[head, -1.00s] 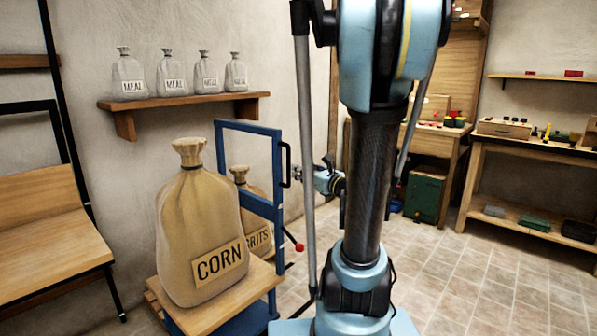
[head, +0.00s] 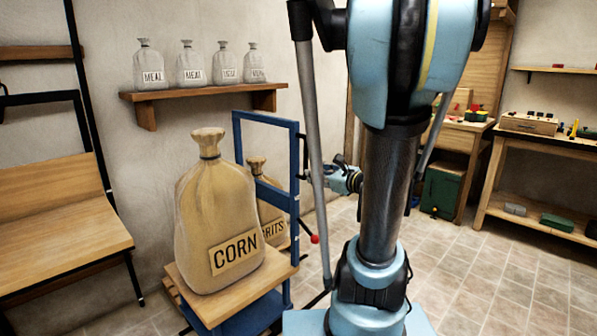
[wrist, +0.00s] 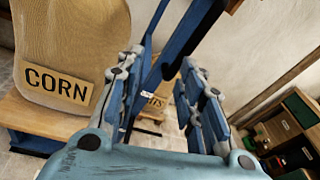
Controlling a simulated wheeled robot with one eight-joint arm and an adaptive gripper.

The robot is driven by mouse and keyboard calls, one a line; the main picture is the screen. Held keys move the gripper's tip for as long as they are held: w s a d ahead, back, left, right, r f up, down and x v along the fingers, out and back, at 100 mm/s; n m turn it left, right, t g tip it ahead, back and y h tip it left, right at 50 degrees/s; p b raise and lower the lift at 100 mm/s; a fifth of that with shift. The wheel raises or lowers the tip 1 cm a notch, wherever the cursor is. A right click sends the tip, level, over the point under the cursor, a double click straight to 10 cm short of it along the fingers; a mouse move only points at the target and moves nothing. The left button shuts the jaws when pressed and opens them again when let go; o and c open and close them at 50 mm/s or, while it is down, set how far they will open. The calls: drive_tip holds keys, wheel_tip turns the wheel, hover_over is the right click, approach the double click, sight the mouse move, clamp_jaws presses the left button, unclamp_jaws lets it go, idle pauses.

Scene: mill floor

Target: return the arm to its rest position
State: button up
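My gripper (wrist: 160,68) is open in the wrist view, its two fingers apart with nothing held between them. The blue frame (wrist: 150,50) of the hand truck and its black handle (wrist: 192,38) show past the fingertips; whether a finger touches them I cannot tell. In the head view my arm's wrist (head: 345,178) shows just right of the hand truck's blue upright (head: 294,200), partly behind my own column and strut. My fingers are mostly hidden there.
A CORN sack (head: 215,215) stands on the wooden platform (head: 238,300), with a GRITS sack (head: 268,208) behind it. A bench (head: 60,220) is at left. A wall shelf (head: 200,92) holds several MEAL sacks. A workbench (head: 540,142) stands at right, with open tiled floor (head: 480,270) before it.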

drive_tip(key=s+a+f+n+g+h, duration=0.3)
drive_tip(key=s+f+n+g, duration=0.4)
drive_tip(key=s+f+n, duration=0.5)
drive_tip(key=s+d+f+n+g+h, duration=0.2)
drive_tip(key=s+d+n+g+h, duration=0.2)
drive_tip(key=n, duration=1)
drive_tip(key=s+d+h, duration=0.2)
drive_tip(key=s+d, duration=0.2)
drive_tip(key=d, duration=0.2)
drive_tip(key=shift+d+f+h, duration=0.15)
drive_tip(key=shift+d+h, duration=0.15)
drive_tip(key=shift+w+f, duration=0.2)
drive_tip(key=shift+w, duration=0.2)
drive_tip(key=shift+c, duration=0.4)
